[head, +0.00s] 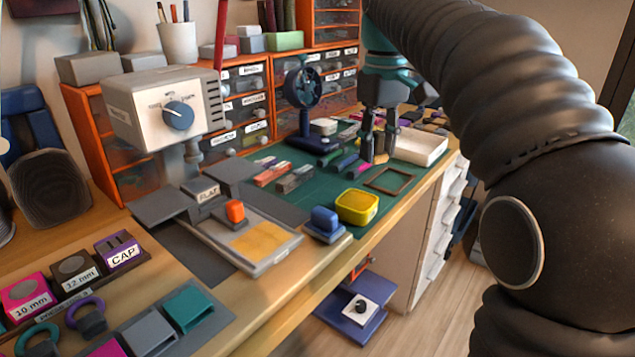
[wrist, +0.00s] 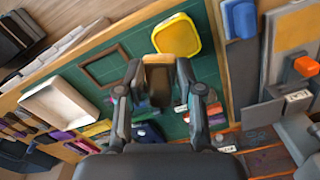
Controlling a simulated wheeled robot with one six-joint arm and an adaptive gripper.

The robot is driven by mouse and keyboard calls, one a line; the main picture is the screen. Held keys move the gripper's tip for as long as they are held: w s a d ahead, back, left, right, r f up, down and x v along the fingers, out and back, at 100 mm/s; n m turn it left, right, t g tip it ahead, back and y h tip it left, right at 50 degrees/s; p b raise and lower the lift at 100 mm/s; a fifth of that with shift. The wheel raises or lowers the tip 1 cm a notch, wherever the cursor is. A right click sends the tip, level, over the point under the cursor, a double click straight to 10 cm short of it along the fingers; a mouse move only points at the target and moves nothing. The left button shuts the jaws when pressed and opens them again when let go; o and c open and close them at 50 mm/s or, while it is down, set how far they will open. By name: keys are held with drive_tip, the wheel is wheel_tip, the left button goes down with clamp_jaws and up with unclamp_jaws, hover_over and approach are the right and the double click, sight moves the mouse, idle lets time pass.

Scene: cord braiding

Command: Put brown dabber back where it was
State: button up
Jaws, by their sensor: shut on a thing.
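My gripper (head: 379,140) is over the green mat (head: 330,192), pointing down. In the head view the dabber is mostly hidden between the dark fingers. I cannot tell whether it touches the mat. A thin brown square outline (head: 367,183) lies empty on the mat, near its right edge; in the wrist view it is left of the gripper (wrist: 84,72).
A yellow tub (head: 357,207) stands near the mat's front edge, with a blue pad (head: 325,222) left of it. A white tray (head: 422,150) is right of the gripper.

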hover_over(318, 197)
wheel_tip(318, 197, down, 7)
drive_tip(key=shift+r+b, duration=0.1)
drive_tip(key=shift+b, duration=0.2)
drive_tip(key=shift+s+f+b, duration=0.1)
drive_tip(key=shift+f+b, duration=0.4)
drive_tip(key=shift+f, duration=1.6)
drive_tip(key=shift+f, duration=0.1)
drive_tip(key=o, duration=1.1)
